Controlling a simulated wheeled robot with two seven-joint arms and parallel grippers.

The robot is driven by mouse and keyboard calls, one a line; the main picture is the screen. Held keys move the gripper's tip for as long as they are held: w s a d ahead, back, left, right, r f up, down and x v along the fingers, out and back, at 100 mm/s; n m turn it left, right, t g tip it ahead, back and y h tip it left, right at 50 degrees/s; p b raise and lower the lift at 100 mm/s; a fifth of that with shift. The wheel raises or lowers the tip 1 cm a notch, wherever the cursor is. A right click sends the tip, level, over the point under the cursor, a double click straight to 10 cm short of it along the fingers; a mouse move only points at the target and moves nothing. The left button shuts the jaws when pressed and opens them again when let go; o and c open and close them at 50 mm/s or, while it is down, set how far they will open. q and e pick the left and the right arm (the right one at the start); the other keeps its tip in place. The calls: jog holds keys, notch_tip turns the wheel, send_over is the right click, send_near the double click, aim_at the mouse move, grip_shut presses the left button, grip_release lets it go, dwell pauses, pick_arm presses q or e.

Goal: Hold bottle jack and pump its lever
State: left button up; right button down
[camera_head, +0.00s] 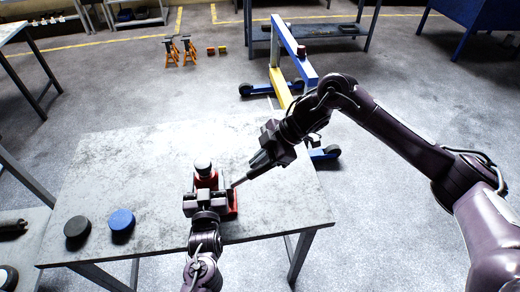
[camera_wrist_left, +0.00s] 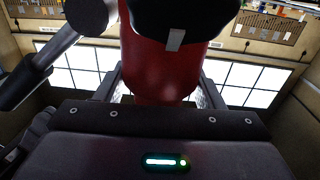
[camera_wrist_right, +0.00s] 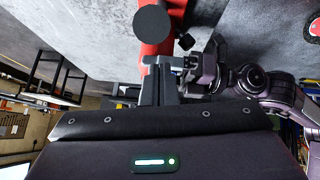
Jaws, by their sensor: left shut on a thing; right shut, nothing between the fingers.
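The red bottle jack (camera_head: 207,181), with a dark round top, stands upright near the right part of the grey table (camera_head: 150,165). My left gripper (camera_head: 205,197) is shut on its body from the near side. The red body also fills the middle of the left wrist view (camera_wrist_left: 160,75). There the lever (camera_wrist_left: 52,48), a silver rod with a black grip, slants down to the left. My right gripper (camera_wrist_right: 160,80) is shut and empty, at the lever's outer end to the right of the jack. I cannot tell whether it touches the lever.
A black disc (camera_head: 77,228) and a blue disc (camera_head: 121,220) lie at the table's front left. Beyond the table stands a blue and yellow crane-like frame (camera_head: 295,50), near my right arm. Orange stands (camera_head: 189,49) are on the floor farther back. The table's left half is mostly clear.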

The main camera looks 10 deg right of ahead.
jog(key=shift+w+d+f, duration=0.1)
jog(key=shift+d+f, duration=0.45)
jog(key=shift+f, duration=0.15)
